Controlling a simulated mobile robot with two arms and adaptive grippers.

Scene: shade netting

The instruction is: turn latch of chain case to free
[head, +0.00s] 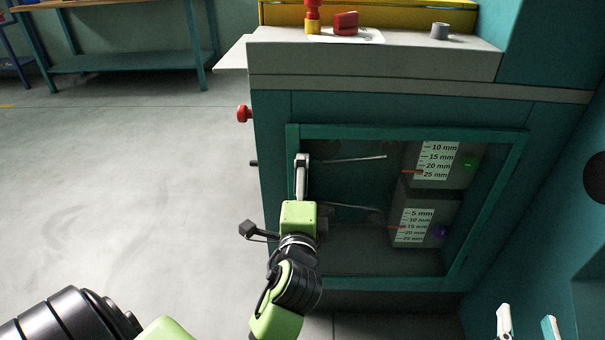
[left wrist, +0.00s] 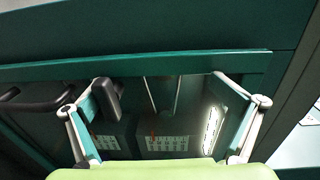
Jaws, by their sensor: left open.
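The chain case (head: 392,270) is a teal cabinet with a framed window, and chart-like scales and thin rods show behind it. My left gripper (head: 302,160) is at the window's left edge. In the left wrist view, my left gripper (left wrist: 168,90) is open, its fingers wide apart. A dark block (left wrist: 105,98), perhaps the latch, shows close beside the left-hand finger; I cannot tell if they touch. The latch is not clearly visible in the head view. My right gripper (head: 528,323) is at the bottom right, fingertips apart, empty, away from the window.
A black curved handle (left wrist: 30,100) is at the left of the left wrist view. A red knob (head: 243,114) sticks out from the case's left side. Red and yellow parts (head: 345,23) and a grey cylinder (head: 439,31) are on top. Open floor lies left; a bench (head: 130,62) stands behind.

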